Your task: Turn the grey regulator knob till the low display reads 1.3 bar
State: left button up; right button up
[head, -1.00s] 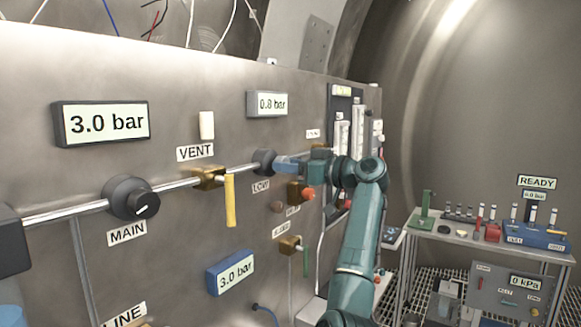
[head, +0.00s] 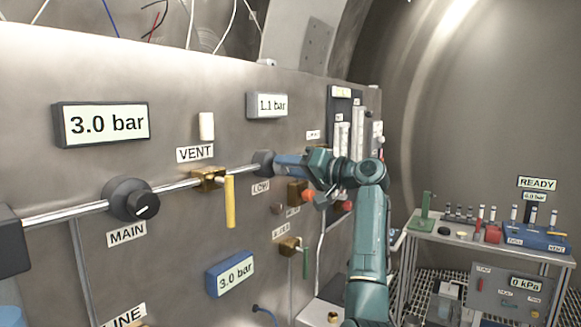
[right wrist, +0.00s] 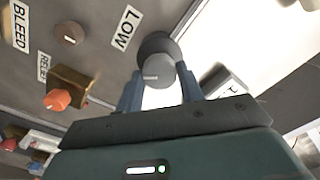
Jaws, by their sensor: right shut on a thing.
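The grey regulator knob (head: 264,161) sits on the panel at the end of the steel pipe, above the LOW label (head: 261,188). The low display (head: 267,105) above it reads 1.1 bar. My right gripper (head: 283,164) is shut on the knob, coming from the right along the panel. In the right wrist view the knob (right wrist: 158,72) shows between the two blue fingers, with the LOW label (right wrist: 125,28) beside it. The fingers hide part of the knob in the head view. My left gripper is not in view.
The MAIN knob (head: 133,199) and its 3.0 bar display (head: 101,123) are on the left. A yellow VENT handle (head: 230,202) hangs just left of the grey knob. An orange knob (head: 308,196) sits close below my right gripper. A bench (head: 455,245) stands at the right.

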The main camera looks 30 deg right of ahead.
jog(key=shift+m, duration=0.5)
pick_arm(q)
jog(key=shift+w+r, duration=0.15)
pick_arm(e)
jog(key=o, duration=1)
jog(key=shift+s+d+f+b, duration=0.1)
jog(key=shift+s+d+b, duration=0.2)
jog(key=shift+s, duration=0.15)
pick_arm(q)
jog(key=b, duration=0.2)
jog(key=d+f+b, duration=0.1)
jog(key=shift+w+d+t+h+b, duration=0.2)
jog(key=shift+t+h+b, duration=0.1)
jog(key=shift+b, duration=0.1)
pick_arm(e)
jog(key=v, duration=1.2)
jog(key=shift+s+a, duration=0.1)
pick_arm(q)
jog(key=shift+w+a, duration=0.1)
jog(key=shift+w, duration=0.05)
